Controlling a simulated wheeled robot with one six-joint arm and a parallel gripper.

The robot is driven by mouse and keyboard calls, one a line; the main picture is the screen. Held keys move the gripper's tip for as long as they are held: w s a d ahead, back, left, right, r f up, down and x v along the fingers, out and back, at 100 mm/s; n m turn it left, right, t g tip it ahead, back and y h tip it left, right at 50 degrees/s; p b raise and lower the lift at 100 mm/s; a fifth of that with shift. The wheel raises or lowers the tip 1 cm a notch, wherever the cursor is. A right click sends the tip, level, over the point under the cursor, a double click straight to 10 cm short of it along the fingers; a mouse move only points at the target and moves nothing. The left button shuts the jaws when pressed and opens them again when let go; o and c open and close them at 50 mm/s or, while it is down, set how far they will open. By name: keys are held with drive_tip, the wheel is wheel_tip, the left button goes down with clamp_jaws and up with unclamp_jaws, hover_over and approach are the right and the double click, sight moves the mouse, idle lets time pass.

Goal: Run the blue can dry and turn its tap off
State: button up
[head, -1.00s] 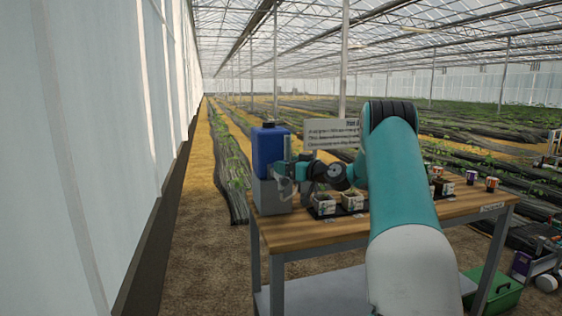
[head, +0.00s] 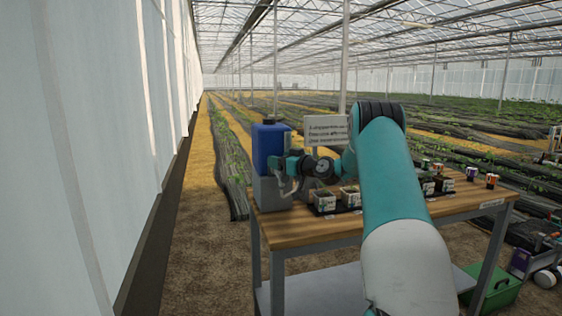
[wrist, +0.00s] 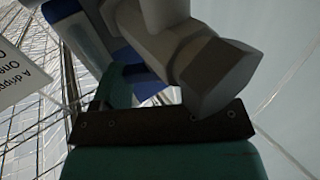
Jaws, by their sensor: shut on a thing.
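The blue can (head: 268,143) with a dark cap stands upright on a grey stand (head: 268,194) at the left end of the wooden table. My gripper (head: 288,183) is at the can's lower right side, shut on what looks like its tap. The tap is small and mostly hidden by the gripper in the head view, so its setting cannot be told. In the wrist view, grey angular parts (wrist: 205,65) are close in front of my gripper, with the blue can (wrist: 85,38) behind them.
Several small pots (head: 325,200) stand in a row on the wooden table (head: 310,229) right of the can. A white sign (head: 326,130) stands behind them, partly covered by my arm. A green crate (head: 498,292) is below.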

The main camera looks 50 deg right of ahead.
drive_tip(key=m+h, duration=0.2)
drive_tip(key=h, duration=0.1)
drive_tip(key=shift+a+b, duration=0.15)
drive_tip(key=shift+b, duration=0.25)
drive_tip(key=shift+a+r+m+g+h+p, duration=0.15)
drive_tip(key=shift+m+g+h+p, duration=0.25)
drive_tip(key=shift+m+h, duration=0.5)
drive_tip(key=m+g+h+p, duration=0.1)
drive_tip(key=h+p, duration=0.1)
drive_tip(key=h, duration=0.1)
drive_tip(key=shift+w+p, duration=0.1)
drive_tip(key=shift+p, duration=0.2)
drive_tip(key=shift+m+h, duration=0.3)
drive_tip(key=shift+m, duration=0.1)
drive_tip(key=shift+m+g+h+p, duration=0.3)
drive_tip(key=shift+g+h+p, duration=0.1)
drive_tip(key=shift+p, duration=0.15)
drive_tip(key=o, duration=0.7)
drive_tip(key=shift+c, duration=0.2)
